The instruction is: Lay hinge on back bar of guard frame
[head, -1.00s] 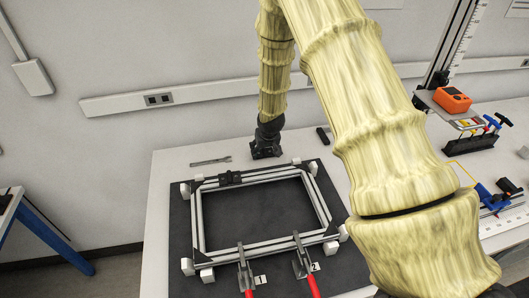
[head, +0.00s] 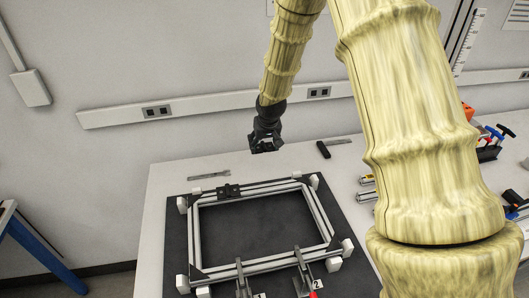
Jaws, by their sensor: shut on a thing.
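The guard frame (head: 194,234), a rectangle of pale metal bars with dark corner pieces, lies on a dark mat. A black hinge-like part (head: 229,191) sits on the left part of its back bar. My gripper (head: 265,146) is above the table behind the frame, beyond the back bar and to the right of that black part. It is shut on a small dark piece, apparently a hinge. The dark fingers hide most of this piece, so its shape is unclear. The gripper and its load are clear of the frame.
White blocks (head: 347,247) stand around the frame. Toggle clamps (head: 303,272) stand at its front bar. A flat metal tool (head: 208,176) and a black block (head: 323,150) lie behind it. My arm covers much of the right side.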

